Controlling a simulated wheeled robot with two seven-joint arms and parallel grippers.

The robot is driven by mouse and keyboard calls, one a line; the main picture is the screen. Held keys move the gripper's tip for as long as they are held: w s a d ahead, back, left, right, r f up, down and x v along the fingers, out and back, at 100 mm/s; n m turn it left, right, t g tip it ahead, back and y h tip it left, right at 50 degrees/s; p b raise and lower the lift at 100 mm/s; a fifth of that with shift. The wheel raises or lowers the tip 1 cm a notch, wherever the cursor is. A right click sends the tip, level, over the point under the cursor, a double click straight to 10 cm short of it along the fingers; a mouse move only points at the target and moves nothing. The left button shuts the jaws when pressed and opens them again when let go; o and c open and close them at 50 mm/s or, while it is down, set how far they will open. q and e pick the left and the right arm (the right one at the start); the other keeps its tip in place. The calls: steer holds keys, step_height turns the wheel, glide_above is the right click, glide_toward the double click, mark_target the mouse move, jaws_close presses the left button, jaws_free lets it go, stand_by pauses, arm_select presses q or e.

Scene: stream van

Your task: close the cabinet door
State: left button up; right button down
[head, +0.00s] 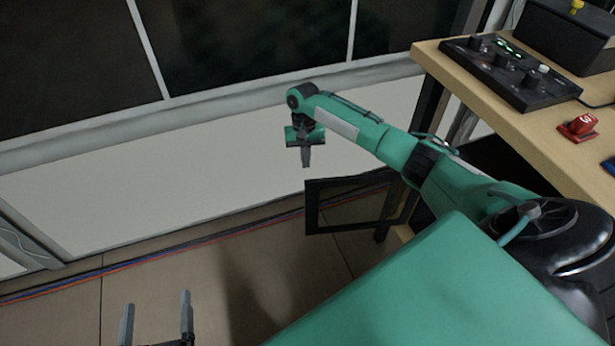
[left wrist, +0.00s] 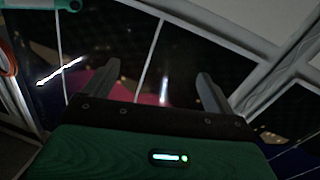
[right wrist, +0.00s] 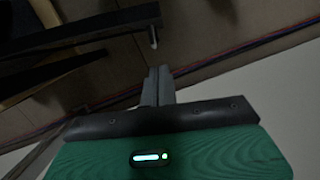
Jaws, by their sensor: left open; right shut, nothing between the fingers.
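The cabinet door (head: 312,208) is a dark-framed panel standing open below the wooden counter, sticking out to the left over the floor. Its right part is hidden behind my right arm. My right gripper (head: 305,160) is shut and empty, pointing down, above and just left of the door's upper left corner in the head view. In the right wrist view, its closed fingers (right wrist: 158,86) are below a dark panel edge (right wrist: 80,40), probably the door, with a small light bar near its end. My left gripper (head: 156,322) is open and empty at the bottom left; its fingers (left wrist: 163,88) show spread in the left wrist view.
A wooden counter (head: 520,135) at the right carries a black control panel (head: 512,72), a black box (head: 565,35) and a red switch (head: 578,127). A white wall (head: 180,170) with dark windows runs behind. Red and blue cables (head: 150,261) lie along its foot. The floor at left is clear.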

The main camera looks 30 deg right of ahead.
arm_select(q)
steer(key=shift+w+a+r+t+b, duration=0.15)
steer(key=shift+w+a+r+t, duration=0.1)
steer(key=shift+r+t, duration=0.45)
steer(key=shift+w+a+r+t+b, duration=0.1)
steer(key=shift+w+a+r+t, duration=0.2)
steer(key=shift+r, duration=0.7)
steer(key=shift+w+a+r+t+b, duration=0.1)
steer(key=shift+a+r+t+b, duration=0.05)
steer(key=shift+r+t, duration=0.6)
arm_select(e)
steer(key=shift+s+a+f, duration=0.3)
steer(key=shift+s+a, duration=0.05)
steer(key=shift+s, duration=0.3)
steer(key=shift+s+a+f, duration=0.35)
steer(key=shift+s, duration=0.35)
steer(key=shift+s+a+f, duration=0.3)
steer(key=shift+s+a, duration=0.05)
steer(key=shift+s, duration=0.3)
arm_select(q)
steer(key=shift+g, duration=0.25)
